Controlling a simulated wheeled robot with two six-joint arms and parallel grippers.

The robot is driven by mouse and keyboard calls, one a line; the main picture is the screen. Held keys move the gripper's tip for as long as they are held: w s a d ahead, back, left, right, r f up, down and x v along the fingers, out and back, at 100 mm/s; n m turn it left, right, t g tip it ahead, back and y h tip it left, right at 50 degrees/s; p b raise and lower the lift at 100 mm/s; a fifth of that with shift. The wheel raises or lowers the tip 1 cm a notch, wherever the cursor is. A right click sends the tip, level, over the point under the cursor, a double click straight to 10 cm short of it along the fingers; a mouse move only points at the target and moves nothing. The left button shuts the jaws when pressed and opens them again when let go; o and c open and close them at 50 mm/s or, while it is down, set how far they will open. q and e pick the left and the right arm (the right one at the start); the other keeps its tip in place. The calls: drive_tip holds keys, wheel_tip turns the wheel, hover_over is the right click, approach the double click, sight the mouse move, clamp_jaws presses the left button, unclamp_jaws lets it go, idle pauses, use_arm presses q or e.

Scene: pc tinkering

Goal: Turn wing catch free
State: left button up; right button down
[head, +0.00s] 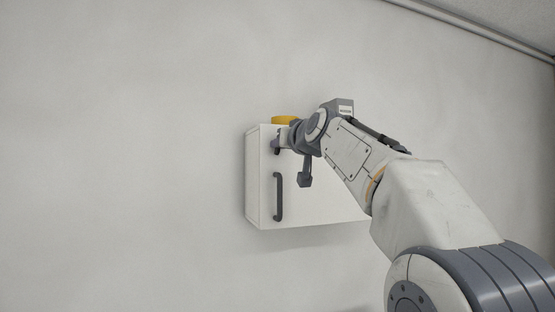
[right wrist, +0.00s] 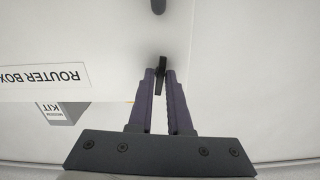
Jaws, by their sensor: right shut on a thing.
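A white box (head: 262,200) is fixed to the wall. Its door has a dark vertical handle (head: 278,196), and the end of the handle (right wrist: 158,5) shows at the top of the right wrist view. The wing catch (right wrist: 161,72) is a small dark bar on the door, nearly in line with my fingers in that view. My right gripper (right wrist: 160,82) is shut on the wing catch, one finger on each side. In the head view my right gripper (head: 279,142) is at the door's upper left, above the handle, and mostly hides the catch. My left gripper is not in view.
A yellow object (head: 284,120) sits on top of the box. The right wrist view shows an upside-down "ROUTER BOX" label (right wrist: 45,80) and a grey block marked "KIT" (right wrist: 63,113). My right arm covers the box's right side. The wall (head: 120,150) to the left is bare.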

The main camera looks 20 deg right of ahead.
drive_tip(key=c, duration=1)
unclamp_jaws()
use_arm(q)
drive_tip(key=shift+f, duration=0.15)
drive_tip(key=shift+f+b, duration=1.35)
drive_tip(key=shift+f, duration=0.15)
use_arm(e)
drive_tip(key=s, duration=0.6)
drive_tip(key=shift+d, duration=0.1)
